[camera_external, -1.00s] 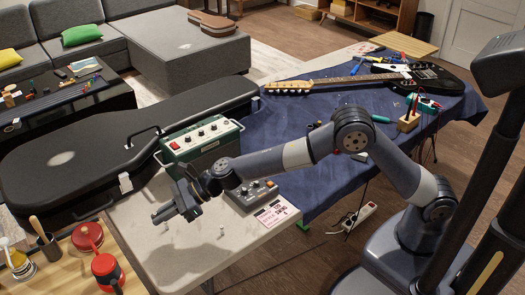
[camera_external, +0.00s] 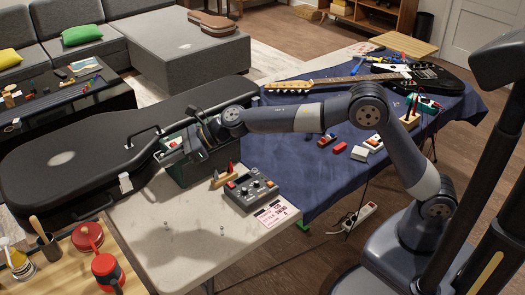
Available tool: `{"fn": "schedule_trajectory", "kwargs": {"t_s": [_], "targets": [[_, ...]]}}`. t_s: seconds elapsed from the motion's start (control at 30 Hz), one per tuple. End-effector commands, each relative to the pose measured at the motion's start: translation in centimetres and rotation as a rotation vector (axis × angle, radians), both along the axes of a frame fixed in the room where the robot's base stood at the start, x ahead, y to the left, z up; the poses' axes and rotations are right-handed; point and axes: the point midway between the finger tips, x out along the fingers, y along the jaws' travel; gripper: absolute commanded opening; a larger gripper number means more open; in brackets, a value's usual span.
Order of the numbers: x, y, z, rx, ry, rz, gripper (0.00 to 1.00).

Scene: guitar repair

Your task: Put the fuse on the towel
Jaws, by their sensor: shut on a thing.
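My gripper (camera_external: 182,142) is at the top of the green box with knobs, at the back left of the pale table (camera_external: 185,250). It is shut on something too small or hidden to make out. I cannot identify the fuse for certain. Two tiny pale upright items, a left one (camera_external: 167,225) and a right one (camera_external: 221,228), stand on the pale table, apart from my gripper. No separate small towel stands out. A dark blue cloth (camera_external: 320,185) covers the table behind and to the right.
The green box (camera_external: 185,172) sits under my gripper, close to the black guitar case (camera_external: 70,150). A wooden stand (camera_external: 224,180) and a grey pedal (camera_external: 250,188) are just right of it. Small boxes (camera_external: 360,153) and a guitar (camera_external: 430,78) lie on the blue cloth.

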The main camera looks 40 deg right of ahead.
Motion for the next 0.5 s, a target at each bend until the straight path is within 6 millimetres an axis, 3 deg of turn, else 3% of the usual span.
{"fn": "schedule_trajectory", "kwargs": {"t_s": [0.2,0.5], "targets": [[6.5,-9.7,0.2,-0.001,0.003,-0.141,0.00],[12.7,-25.0,0.1,-0.001,0.004,-0.348,0.00]]}}
